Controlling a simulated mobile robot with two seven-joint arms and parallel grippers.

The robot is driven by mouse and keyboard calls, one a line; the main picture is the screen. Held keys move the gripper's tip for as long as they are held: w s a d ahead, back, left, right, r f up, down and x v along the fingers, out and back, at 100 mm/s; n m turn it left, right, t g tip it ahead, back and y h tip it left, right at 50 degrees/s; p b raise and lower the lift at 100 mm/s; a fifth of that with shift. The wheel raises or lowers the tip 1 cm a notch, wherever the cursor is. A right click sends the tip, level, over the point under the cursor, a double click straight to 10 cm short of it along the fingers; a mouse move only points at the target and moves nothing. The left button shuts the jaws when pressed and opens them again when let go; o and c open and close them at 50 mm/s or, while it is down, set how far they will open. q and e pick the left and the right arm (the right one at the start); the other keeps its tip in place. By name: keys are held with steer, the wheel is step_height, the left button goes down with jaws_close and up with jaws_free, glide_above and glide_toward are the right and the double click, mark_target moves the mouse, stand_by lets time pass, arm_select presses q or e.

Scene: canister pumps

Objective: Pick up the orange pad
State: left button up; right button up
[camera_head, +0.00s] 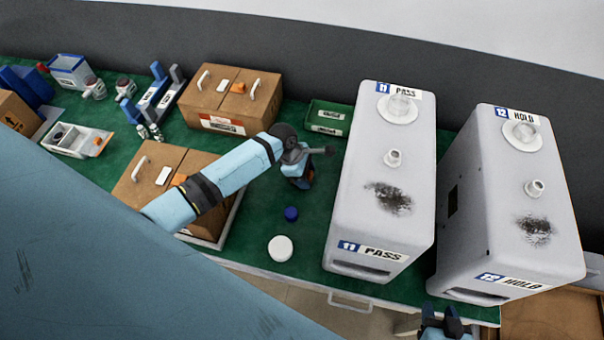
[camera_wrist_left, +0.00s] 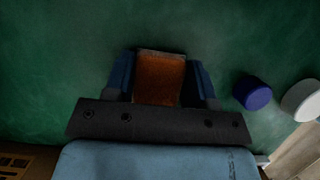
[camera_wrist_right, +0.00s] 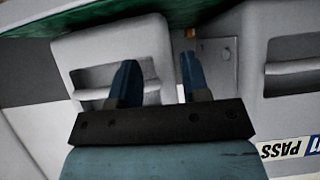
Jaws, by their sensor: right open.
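The orange pad (camera_wrist_left: 160,78) shows in the left wrist view as a brownish-orange block between the two blue fingers of my left gripper (camera_wrist_left: 160,72). The fingers flank it closely on both sides; whether they press on it is unclear. In the head view my left gripper (camera_head: 300,178) points down over the green table, left of the PASS pump, and largely hides the pad. My right gripper (camera_head: 444,322) is open and empty at the bottom of the head view, in front of the pumps. The right wrist view shows its separated fingers (camera_wrist_right: 157,82).
Two tall white pumps, PASS (camera_head: 382,180) and HOLD (camera_head: 505,205), stand at the right. A blue cap (camera_head: 291,214) and a white round lid (camera_head: 280,248) lie near my left gripper. Cardboard boxes (camera_head: 230,98) and a green tray (camera_head: 326,118) stand behind.

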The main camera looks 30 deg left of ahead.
arm_select(q)
steer(key=c, duration=0.3)
steer(key=shift+r, duration=0.1)
step_height(320, 180, up, 20)
steer(key=shift+f, duration=0.1)
stand_by(0.4)
